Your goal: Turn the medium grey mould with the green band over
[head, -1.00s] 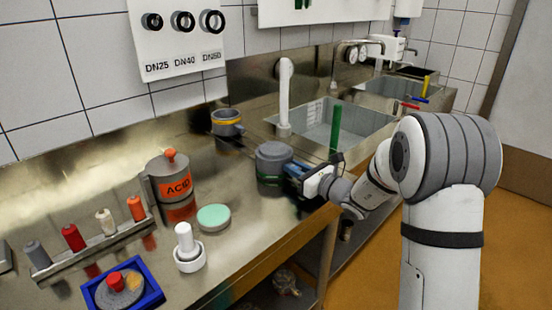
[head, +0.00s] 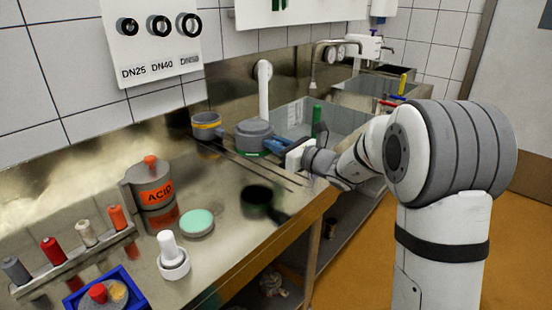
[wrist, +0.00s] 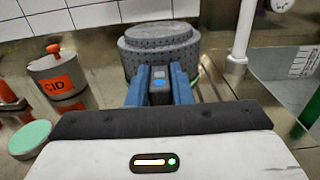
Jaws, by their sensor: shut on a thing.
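The grey mould with the green band (head: 253,132) is a round, perforated body with a narrower stepped top. Its green band shows low on its side in the head view, and a sliver shows at its right in the wrist view. My gripper (head: 268,147) is shut on its near side, with the blue fingers against its wall. The mould looks level and seems held above the steel counter (head: 225,220). In the wrist view the mould (wrist: 160,50) stands just beyond the fingers (wrist: 160,80); its far side is hidden.
A grey mould with a yellow band (head: 207,126) stands close left of the held one. A white tap (head: 264,90) and sink (head: 300,118) are behind and right. The acid jug (head: 152,185), green disc (head: 197,223) and white brush (head: 171,257) stand nearer left. A dark blurred patch marks the middle counter.

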